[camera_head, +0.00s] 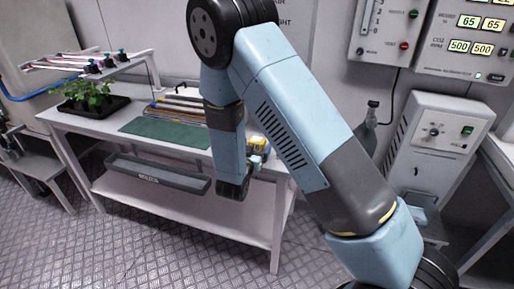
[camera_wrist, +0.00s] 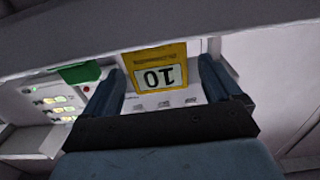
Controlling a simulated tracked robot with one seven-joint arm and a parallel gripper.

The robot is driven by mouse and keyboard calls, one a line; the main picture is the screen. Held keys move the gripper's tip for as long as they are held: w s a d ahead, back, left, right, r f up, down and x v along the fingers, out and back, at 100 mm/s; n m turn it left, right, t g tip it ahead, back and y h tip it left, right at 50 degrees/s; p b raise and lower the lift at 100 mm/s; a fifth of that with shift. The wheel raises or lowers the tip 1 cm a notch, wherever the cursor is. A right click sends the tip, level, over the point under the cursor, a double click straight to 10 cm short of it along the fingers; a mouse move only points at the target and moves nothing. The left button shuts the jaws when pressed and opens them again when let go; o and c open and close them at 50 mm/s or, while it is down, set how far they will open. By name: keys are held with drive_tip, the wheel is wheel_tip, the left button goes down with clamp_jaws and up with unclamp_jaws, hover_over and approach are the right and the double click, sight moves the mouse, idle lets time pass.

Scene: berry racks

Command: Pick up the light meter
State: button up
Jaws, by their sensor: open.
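The light meter, as I take it, is a small yellow body with a pale face, seen in the head view (camera_head: 256,142) at the right end of the white table. In the wrist view the yellow meter (camera_wrist: 155,55) shows a white panel reading "10" upside down. My gripper (camera_wrist: 162,72) is open, with one finger to each side of the meter and a gap on both sides. I cannot tell how deep the meter lies between the fingers. In the head view my gripper (camera_head: 259,158) is partly hidden by my arm.
The white table (camera_head: 120,127) also bears a green mat (camera_head: 165,132), a black tray of seedlings (camera_head: 95,107) and a rack of rods (camera_head: 195,103). A grey bin (camera_head: 157,175) hangs at its front. A control cabinet (camera_head: 437,140) stands to the right.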

drive_tip(key=shift+x, duration=1.15)
drive_tip(key=c, duration=1.1)
drive_tip(key=shift+c, duration=0.2)
drive_tip(key=shift+r, duration=0.15)
